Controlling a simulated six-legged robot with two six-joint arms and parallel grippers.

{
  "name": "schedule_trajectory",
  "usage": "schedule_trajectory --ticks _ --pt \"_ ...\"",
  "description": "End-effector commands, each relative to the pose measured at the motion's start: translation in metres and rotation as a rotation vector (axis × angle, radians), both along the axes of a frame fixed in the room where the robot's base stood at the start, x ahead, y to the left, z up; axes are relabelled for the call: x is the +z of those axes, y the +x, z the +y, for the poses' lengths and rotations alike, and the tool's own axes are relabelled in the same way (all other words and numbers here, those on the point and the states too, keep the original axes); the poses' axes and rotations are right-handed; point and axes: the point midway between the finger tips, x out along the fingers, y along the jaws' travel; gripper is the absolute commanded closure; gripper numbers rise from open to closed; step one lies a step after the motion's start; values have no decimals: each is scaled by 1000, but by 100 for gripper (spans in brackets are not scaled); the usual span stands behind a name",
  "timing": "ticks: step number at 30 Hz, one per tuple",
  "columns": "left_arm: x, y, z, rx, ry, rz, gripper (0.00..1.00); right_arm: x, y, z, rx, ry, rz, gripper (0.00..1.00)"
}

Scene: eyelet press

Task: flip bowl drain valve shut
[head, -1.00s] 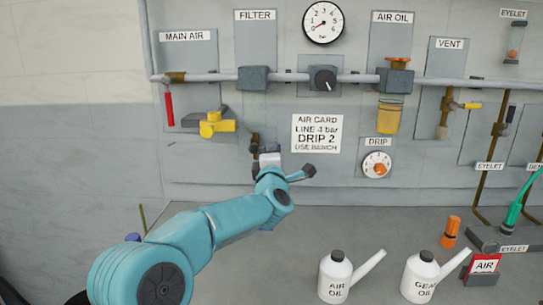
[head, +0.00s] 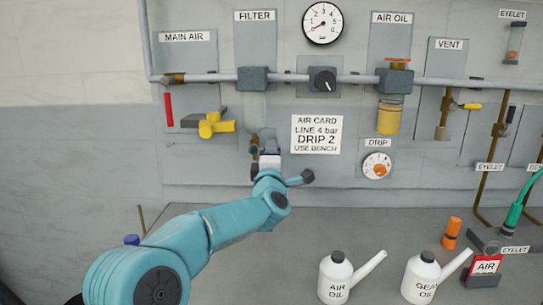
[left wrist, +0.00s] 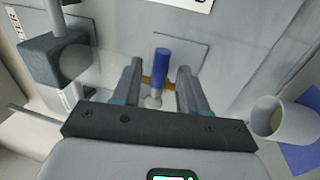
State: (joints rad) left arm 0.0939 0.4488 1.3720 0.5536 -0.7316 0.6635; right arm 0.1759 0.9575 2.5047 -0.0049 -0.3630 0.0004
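The filter's grey head (head: 253,79) sits on the pipe under the FILTER label, with a clear bowl (head: 253,107) below it. The drain valve (head: 254,145) shows as a small dark and brass part under the bowl, partly hidden by my gripper. In the left wrist view its blue handle (left wrist: 162,62) stands upright in the picture, with brass (left wrist: 148,82) behind the fingers. My left gripper (head: 268,150) is at the valve. In the wrist view its fingers (left wrist: 157,80) are apart, with the valve between them; contact cannot be told. My right gripper is not in view.
The yellow main air handle (head: 215,124) is to the left of my gripper, and the air card (head: 316,134) to the right. A pale cup (left wrist: 283,118) shows at the wrist view's right. Two oil cans (head: 337,277) stand on the bench (head: 210,290).

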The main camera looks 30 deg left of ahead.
Motion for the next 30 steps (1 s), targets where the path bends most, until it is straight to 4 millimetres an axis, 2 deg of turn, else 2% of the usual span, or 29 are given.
schedule_trajectory --ticks 6,10,21,25,30 --pt "-1 -2 -2 -2 -2 0 57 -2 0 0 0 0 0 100" --pt "-6 -15 -11 -3 -2 0 57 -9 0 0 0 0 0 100" --pt "-24 -93 -61 -4 0 -1 57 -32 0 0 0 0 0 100" --pt "-28 -115 -74 -3 -1 -2 57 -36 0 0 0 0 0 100" --pt "-32 -131 -85 -1 -1 0 57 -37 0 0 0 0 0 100"
